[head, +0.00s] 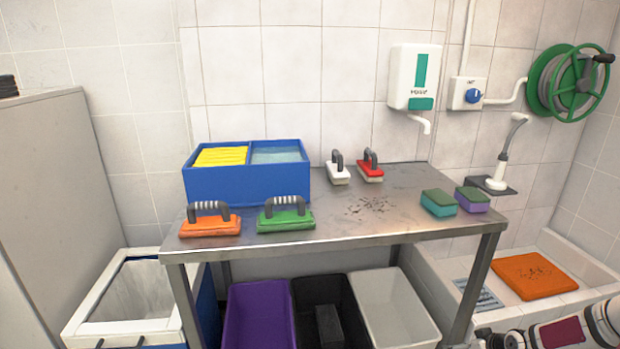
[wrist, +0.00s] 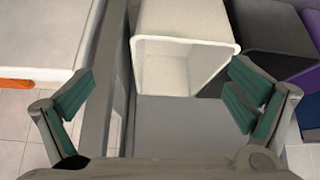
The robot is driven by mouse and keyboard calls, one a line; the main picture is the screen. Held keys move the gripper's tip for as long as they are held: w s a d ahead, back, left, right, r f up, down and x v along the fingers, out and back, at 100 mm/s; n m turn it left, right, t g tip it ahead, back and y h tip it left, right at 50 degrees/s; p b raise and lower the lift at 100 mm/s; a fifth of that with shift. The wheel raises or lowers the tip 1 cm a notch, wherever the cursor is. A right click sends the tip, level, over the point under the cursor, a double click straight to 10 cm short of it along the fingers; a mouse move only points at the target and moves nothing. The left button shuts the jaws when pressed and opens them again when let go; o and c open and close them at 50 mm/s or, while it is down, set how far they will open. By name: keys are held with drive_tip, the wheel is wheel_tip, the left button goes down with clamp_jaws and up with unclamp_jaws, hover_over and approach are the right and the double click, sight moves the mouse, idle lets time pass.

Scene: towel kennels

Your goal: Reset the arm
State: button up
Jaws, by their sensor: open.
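My gripper (wrist: 160,112) shows in the wrist view with its two green-padded fingers spread wide apart and nothing between them. Beyond the fingers is the open mouth of a white bin (wrist: 185,45), under the table. In the head view, part of my arm (head: 560,330) shows at the bottom right, low in front of the shower tray. The fingertips cannot be made out there.
A metal table (head: 340,225) carries a blue two-part box (head: 240,187), orange (head: 210,224) and green (head: 285,220) handled brushes, two smaller brushes and two sponges. Purple (head: 258,315), black and white bins stand below. An orange mat (head: 533,275) lies in the tray (head: 440,285).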

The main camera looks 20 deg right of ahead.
drive_tip(key=w+a+r+n+g+b, duration=0.1)
drive_tip(key=w+a+r+g+b, duration=0.2)
drive_tip(key=a+r, duration=0.35)
drive_tip(key=w+a+r+n+g+b, duration=0.1)
drive_tip(key=w+a+r+g+b, duration=0.2)
drive_tip(key=r, duration=0.6)
drive_tip(key=s+a+r+h+b, duration=0.2)
drive_tip(key=a+r+b, duration=0.3)
drive_tip(key=a+r, duration=0.65)
drive_tip(key=s+a+r+m+b, duration=0.1)
drive_tip(key=s+a+r+b, duration=0.1)
drive_tip(key=s+a, duration=0.4)
drive_tip(key=s+a+r+b, duration=0.2)
drive_tip(key=s+a+b, duration=0.1)
drive_tip(key=a, duration=0.6)
drive_tip(key=s+a+f+y+b, duration=0.35)
drive_tip(key=s+a, duration=0.75)
drive_tip(key=s, duration=0.4)
wheel_tip(320, 180, up, 37)
drive_tip(key=t+p, duration=0.3)
drive_tip(key=p, duration=3)
drive_tip(key=shift+w+d+f+n+p, duration=0.2)
drive_tip(key=shift+d+n+p, duration=0.1)
drive_tip(key=shift+d+p, duration=0.1)
